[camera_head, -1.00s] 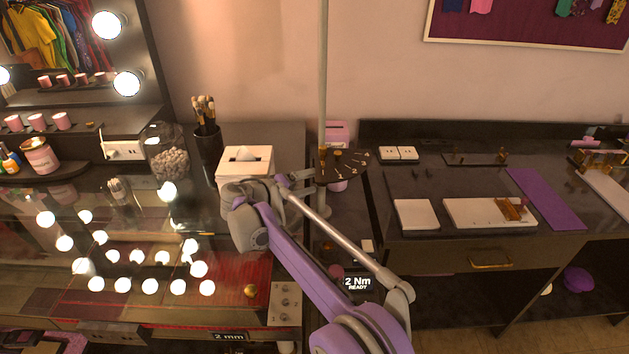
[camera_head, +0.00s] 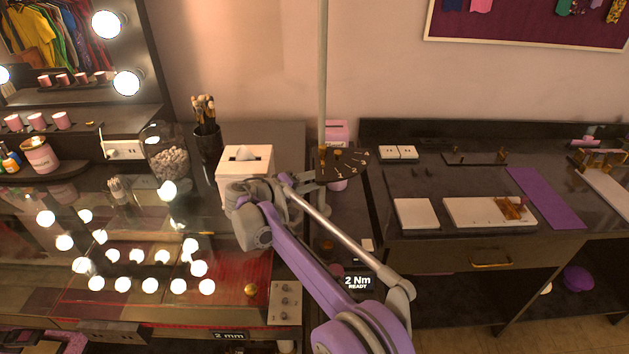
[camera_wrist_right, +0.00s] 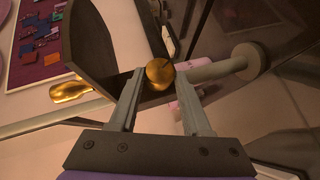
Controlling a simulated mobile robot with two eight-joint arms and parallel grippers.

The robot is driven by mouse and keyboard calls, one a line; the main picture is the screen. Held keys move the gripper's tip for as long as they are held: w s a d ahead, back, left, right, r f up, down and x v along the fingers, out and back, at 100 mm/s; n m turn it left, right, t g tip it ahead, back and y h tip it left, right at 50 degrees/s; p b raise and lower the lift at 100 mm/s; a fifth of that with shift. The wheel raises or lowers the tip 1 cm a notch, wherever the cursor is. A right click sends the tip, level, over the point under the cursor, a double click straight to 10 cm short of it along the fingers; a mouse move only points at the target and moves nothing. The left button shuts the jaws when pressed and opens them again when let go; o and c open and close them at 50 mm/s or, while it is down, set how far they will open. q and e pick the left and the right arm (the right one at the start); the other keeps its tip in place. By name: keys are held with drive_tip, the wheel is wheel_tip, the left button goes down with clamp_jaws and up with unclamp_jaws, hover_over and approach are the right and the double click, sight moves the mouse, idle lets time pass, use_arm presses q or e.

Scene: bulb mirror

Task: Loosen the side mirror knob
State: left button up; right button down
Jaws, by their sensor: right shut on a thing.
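A dark fan-shaped dial plate (camera_head: 345,166) with pale marks and small gold parts sits at the upright pole in the head view. In the right wrist view, a round gold knob (camera_wrist_right: 159,73) with a dark line on its face sits between my right fingertips. My right gripper (camera_wrist_right: 158,92) is shut on this knob. In the head view, my right gripper (camera_head: 306,179) reaches the plate's left side, where the wrist and fingers hide part of the knob area. My left gripper is not in view.
A pale pole (camera_head: 323,70) rises behind the plate. A white tissue box (camera_head: 245,161) stands close to my right wrist. A small display (camera_head: 358,282) reads "2 Nm READY". The dark desk with white trays (camera_head: 415,214) lies to the right.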

drive_tip(key=n+t+h+b, duration=0.1)
drive_tip(key=h, duration=0.1)
drive_tip(key=f+n+t+h+b, duration=0.1)
drive_tip(key=n, duration=0.1)
drive_tip(key=shift+h, duration=0.4)
drive_tip(key=shift+c, duration=1.8)
unclamp_jaws()
